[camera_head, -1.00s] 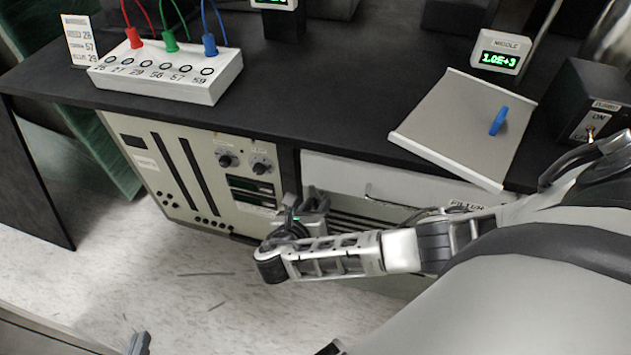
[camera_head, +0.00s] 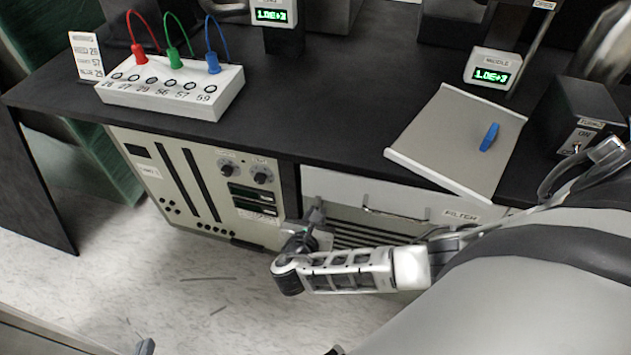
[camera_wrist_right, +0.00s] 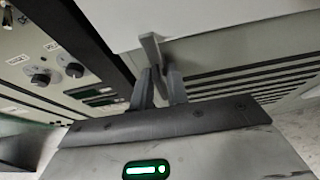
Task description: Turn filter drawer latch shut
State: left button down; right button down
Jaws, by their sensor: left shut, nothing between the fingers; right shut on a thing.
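The filter drawer (camera_head: 345,187) is a white front under the desk's edge, with a bar handle and a FILTER label (camera_head: 460,215). Its front also shows at the top of the right wrist view (camera_wrist_right: 220,18). A grey latch lever (camera_wrist_right: 151,48) hangs at the drawer's lower edge, slightly tilted. My right gripper (camera_wrist_right: 160,82) is shut on the latch lever, one finger on each side of its lower end. In the head view my right gripper (camera_head: 316,218) is at the drawer's left end, partly hidden by its wrist. My left gripper (camera_head: 145,347) barely shows at the bottom edge, shut and empty.
A beige panel with knobs (camera_head: 195,185) stands left of the drawer, close to my right gripper. A slatted dark vent (camera_wrist_right: 245,82) lies below the drawer. On the desk are a white cable box (camera_head: 170,90) and a grey plate (camera_head: 455,140) with a blue piece.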

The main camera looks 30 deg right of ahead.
pick_arm(q)
jog(key=shift+w+r, duration=0.1)
jog(key=shift+r, duration=0.05)
pick_arm(e)
jog(key=c, duration=1.6)
grip_release()
jog(key=shift+o, duration=0.2)
pick_arm(q)
jog(key=shift+s+a+r+p, duration=0.2)
jog(key=shift+r+p, duration=0.15)
jog(key=shift+p, duration=0.9)
pick_arm(e)
jog(key=v, duration=1.6)
jog(key=shift+f, duration=0.1)
